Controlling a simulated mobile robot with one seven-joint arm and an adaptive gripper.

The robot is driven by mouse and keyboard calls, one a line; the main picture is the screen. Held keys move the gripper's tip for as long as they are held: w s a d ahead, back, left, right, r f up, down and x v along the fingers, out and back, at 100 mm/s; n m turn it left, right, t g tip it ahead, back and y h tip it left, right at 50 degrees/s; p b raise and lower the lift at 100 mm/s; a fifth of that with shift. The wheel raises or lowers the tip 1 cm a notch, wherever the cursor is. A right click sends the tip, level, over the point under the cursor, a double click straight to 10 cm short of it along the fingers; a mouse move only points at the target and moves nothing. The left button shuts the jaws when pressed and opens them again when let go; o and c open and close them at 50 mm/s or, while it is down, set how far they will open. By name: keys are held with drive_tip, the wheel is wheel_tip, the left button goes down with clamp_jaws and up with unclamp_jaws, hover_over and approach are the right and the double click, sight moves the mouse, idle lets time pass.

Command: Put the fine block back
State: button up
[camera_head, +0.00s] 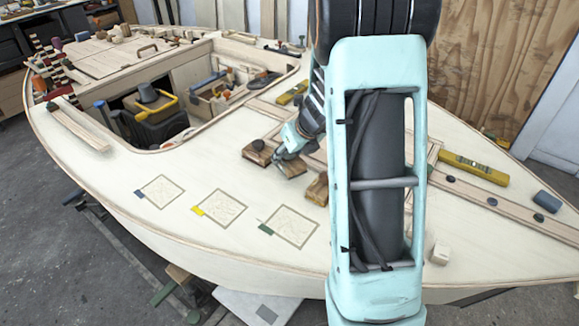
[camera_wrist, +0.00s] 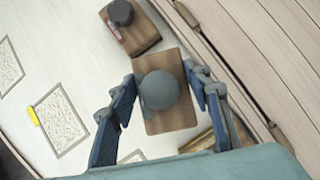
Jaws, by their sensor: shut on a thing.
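My gripper (camera_head: 287,155) points down at a row of wooden blocks on the pale deck, and in the wrist view its fingers (camera_wrist: 163,92) are shut on the grey round knob of a block. This middle block (camera_wrist: 170,122) also shows in the head view (camera_head: 291,168). A second block (camera_wrist: 140,37) with a dark knob lies beside it, on the left in the head view (camera_head: 256,153). A third block (camera_head: 318,190) lies to the right, partly behind my arm. No grit label is readable, so I cannot tell which block is the fine one.
Three outlined squares on the deck carry blue (camera_head: 138,194), yellow (camera_head: 198,210) and green (camera_head: 265,229) tags. A yellow level (camera_head: 473,168) lies to the right. The open cockpit (camera_head: 150,105) holds tools. A small wooden cube (camera_head: 440,253) stands near the right hull edge.

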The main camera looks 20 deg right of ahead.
sight(290, 163)
drive_tip(key=shift+w+d+f, duration=0.1)
drive_tip(key=shift+d+f, duration=0.15)
drive_tip(key=shift+f, duration=0.15)
drive_tip(key=shift+w+d+f+b, duration=0.1)
drive_tip(key=shift+f+b, duration=0.8)
drive_tip(key=shift+f, duration=0.65)
drive_tip(key=shift+f, duration=0.2)
drive_tip(key=o, duration=1.6)
drive_tip(key=shift+c, duration=0.2)
drive_tip(key=shift+r, duration=0.1)
